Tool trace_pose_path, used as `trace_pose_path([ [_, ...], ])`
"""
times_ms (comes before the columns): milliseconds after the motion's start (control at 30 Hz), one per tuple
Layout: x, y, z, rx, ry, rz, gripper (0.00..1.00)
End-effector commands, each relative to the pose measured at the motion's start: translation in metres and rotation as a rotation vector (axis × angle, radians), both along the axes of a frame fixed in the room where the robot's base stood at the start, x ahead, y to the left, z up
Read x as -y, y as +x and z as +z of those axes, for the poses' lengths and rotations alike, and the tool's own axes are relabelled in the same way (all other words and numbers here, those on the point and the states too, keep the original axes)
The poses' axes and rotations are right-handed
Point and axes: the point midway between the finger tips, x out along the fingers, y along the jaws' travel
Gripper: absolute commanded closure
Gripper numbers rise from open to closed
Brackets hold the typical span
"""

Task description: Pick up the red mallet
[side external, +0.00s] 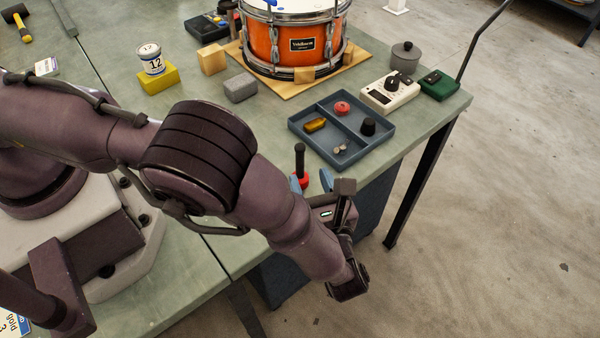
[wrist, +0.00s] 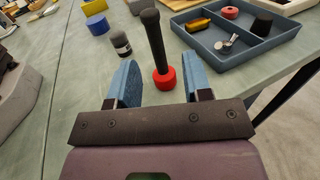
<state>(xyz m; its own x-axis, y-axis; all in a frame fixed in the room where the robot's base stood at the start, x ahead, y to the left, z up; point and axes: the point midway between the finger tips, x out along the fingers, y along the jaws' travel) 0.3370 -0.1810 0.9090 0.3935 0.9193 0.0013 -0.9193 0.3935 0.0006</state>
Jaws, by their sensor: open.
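The red mallet stands upright on the green bench, red head (side external: 304,182) down and black handle (side external: 299,158) up. In the wrist view its handle (wrist: 154,42) rises between and beyond my fingers, and its red head (wrist: 165,79) lies between the lines of the two blue fingertips. My gripper (side external: 312,181) is open and empty, low near the bench's front edge. In the wrist view my gripper (wrist: 160,64) has one finger on each side of the mallet, with visible gaps. My arm and fingers partly hide the head in the side view.
A blue-grey divided tray (side external: 337,168) with several small parts sits just beyond the mallet. A small dark-topped cylinder (wrist: 120,44) stands left of it. A grey block (side external: 241,88), a yellow block (side external: 158,79) and an orange drum (side external: 290,45) are farther back. A yellow mallet (side external: 20,24) lies far left.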

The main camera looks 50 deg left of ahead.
Motion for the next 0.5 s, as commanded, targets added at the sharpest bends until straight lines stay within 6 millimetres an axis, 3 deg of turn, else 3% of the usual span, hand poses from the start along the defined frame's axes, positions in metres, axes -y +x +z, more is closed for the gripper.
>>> trace_pose_path([
  [500,-0.051,0.018,0.005,0.002,-0.003,0.0,0.55],
])
